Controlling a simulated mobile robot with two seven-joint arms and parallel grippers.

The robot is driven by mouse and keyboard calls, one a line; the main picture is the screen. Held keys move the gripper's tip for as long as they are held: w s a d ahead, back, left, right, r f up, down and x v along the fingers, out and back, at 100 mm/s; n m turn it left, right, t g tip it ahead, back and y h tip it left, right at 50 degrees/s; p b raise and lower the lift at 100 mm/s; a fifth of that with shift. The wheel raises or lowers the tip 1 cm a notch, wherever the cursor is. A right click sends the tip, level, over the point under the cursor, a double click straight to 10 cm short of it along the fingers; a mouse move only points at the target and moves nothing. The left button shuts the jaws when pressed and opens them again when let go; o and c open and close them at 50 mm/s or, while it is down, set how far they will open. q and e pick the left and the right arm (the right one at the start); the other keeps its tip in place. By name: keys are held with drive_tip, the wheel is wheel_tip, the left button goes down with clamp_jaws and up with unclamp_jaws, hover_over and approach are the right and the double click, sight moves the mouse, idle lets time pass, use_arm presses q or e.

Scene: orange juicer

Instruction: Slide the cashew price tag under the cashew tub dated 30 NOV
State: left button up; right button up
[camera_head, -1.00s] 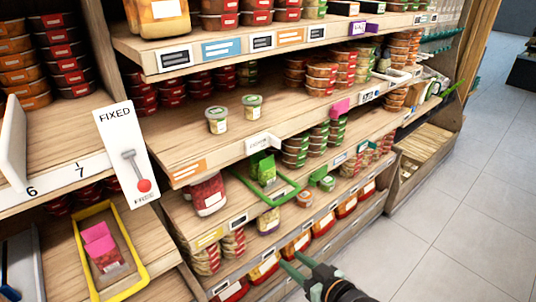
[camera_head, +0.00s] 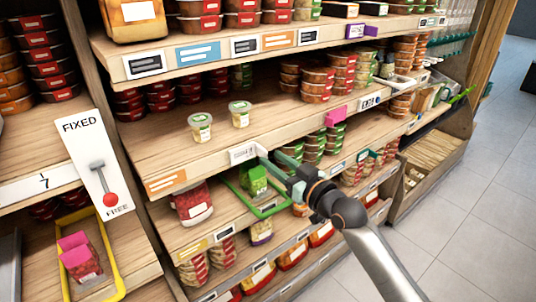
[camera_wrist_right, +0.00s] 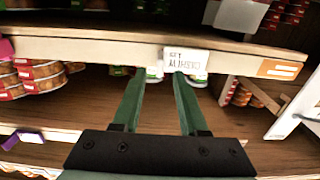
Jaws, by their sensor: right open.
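The white cashew price tag (camera_head: 243,152) is on the front edge of the middle shelf. In the right wrist view the tag (camera_wrist_right: 186,60) appears upside down. Two small lidded tubs, a left one (camera_head: 200,128) and a right one (camera_head: 240,115), stand apart on that shelf behind the tag; their dates are too small to read. My right gripper (camera_head: 274,160) is open, just right of the tag. In the wrist view its green fingers (camera_wrist_right: 160,78) point at the shelf edge, one tip close below the tag; contact cannot be told. My left gripper is not in view.
A green-rimmed tray (camera_head: 270,210) with a green pack lies on the shelf below, under my right gripper. A pink tag (camera_head: 335,116) and an orange label (camera_head: 166,183) are on the same shelf edge. Stacked tubs (camera_head: 317,85) stand farther right. Shelf around the two tubs is clear.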

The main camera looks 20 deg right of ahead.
sight(267, 155)
drive_tip(key=shift+x, duration=1.55)
clamp_jaws()
